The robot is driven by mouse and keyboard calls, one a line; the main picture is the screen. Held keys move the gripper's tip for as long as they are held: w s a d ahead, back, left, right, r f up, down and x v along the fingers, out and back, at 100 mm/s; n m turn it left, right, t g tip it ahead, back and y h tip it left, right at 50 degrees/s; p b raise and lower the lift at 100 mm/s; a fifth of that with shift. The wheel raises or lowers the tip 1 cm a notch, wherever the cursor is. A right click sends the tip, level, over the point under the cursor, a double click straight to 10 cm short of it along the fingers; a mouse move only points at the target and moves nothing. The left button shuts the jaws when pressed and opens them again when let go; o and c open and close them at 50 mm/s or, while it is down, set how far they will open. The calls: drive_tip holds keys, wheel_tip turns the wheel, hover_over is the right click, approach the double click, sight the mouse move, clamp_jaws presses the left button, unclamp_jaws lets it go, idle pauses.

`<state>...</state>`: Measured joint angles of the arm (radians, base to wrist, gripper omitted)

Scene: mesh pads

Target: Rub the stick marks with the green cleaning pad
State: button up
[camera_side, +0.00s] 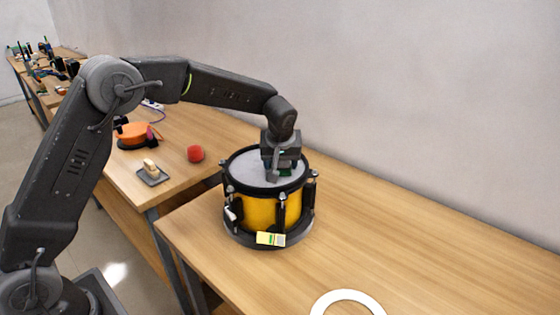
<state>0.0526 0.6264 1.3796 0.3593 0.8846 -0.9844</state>
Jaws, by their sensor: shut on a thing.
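A yellow drum (258,214) with a black rim and a grey head (243,172) stands on the wooden table. My gripper (279,176) points down over the right part of the drum head and is shut on the green cleaning pad (285,173). Only a small green edge of the pad shows between the fingers, at or just above the head. I cannot tell whether the pad touches the head. No stick marks can be made out on the head at this size; my gripper hides part of it.
A yellow-green card (270,239) is at the drum's front base. A white ring (347,297) lies at the front edge of the view. A red ball-like thing (195,153), a grey tray (152,177) and an orange thing (136,131) are on the left table. The table right of the drum is clear.

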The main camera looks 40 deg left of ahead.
sight(257, 156)
drive_tip(key=shift+a, duration=4.3)
drive_tip(key=shift+a+r, duration=0.15)
wheel_tip(257, 156, up, 8)
